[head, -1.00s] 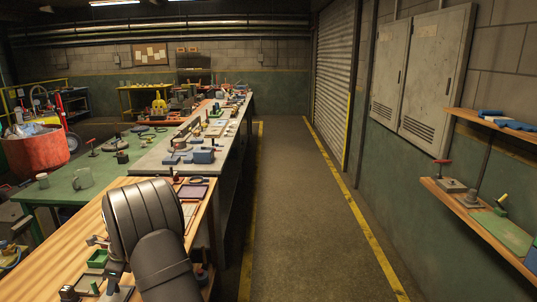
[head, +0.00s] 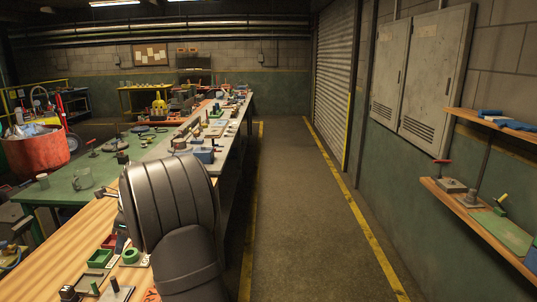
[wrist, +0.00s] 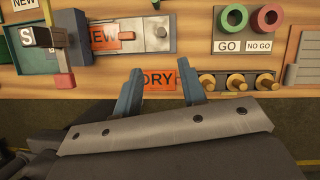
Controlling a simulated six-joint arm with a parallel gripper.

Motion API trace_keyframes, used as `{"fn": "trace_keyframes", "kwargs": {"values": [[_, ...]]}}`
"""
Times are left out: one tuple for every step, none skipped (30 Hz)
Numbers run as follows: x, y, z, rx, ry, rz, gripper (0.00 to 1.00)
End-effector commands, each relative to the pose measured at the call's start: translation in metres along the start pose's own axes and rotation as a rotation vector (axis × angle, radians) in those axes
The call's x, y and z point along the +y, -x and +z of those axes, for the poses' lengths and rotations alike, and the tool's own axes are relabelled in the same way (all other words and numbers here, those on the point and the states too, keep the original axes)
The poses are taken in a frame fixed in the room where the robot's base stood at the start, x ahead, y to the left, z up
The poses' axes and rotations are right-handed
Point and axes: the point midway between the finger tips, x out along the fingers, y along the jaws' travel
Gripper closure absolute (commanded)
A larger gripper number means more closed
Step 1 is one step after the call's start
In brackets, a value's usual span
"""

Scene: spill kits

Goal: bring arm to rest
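My arm (head: 180,215) shows in the head view as a dark ribbed shape at the front of the wooden bench; it hides my gripper there. In the wrist view my gripper (wrist: 160,88) has its two blue-grey fingers apart with nothing held between them. Beyond and between the fingers lies an orange label reading "DRY" or "ORY" (wrist: 157,78), partly covered by them. The fingers are above the wooden bench edge (wrist: 290,88); I cannot tell how high.
Green ring (wrist: 234,18) and red ring (wrist: 267,18) sit above a GO / NO GO plate (wrist: 243,46). Several brass knobs (wrist: 237,82) line the edge. A metal slide fixture (wrist: 135,38) is at left. The aisle floor (head: 300,220) is clear; a wall shelf (head: 485,225) is at right.

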Motion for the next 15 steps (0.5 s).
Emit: {"fn": "trace_keyframes", "kwargs": {"values": [[0.002,-0.018,-0.002,0.005,-0.002,0.013,0.62],[0.002,-0.024,-0.002,0.005,-0.002,0.012,0.62],[0.002,-0.032,-0.002,0.005,-0.002,0.012,0.62],[0.002,-0.038,-0.002,0.005,-0.002,0.011,0.62],[0.002,-0.044,-0.002,0.005,-0.002,0.012,0.62],[0.002,-0.052,-0.002,0.005,-0.002,0.011,0.62],[0.002,-0.058,-0.002,0.005,-0.002,0.011,0.62],[0.002,-0.064,-0.002,0.005,-0.002,0.011,0.62],[0.002,-0.072,-0.002,0.005,-0.002,0.01,0.62],[0.002,-0.078,-0.002,0.005,-0.002,0.01,0.62],[0.002,-0.084,-0.002,0.005,-0.002,0.01,0.62],[0.002,-0.092,-0.002,0.005,-0.002,0.01,0.62],[0.002,-0.098,-0.002,0.005,-0.002,0.01,0.62],[0.002,-0.104,-0.002,0.005,-0.001,0.009,0.62],[0.002,-0.113,-0.002,0.004,-0.001,0.01,0.62]]}}
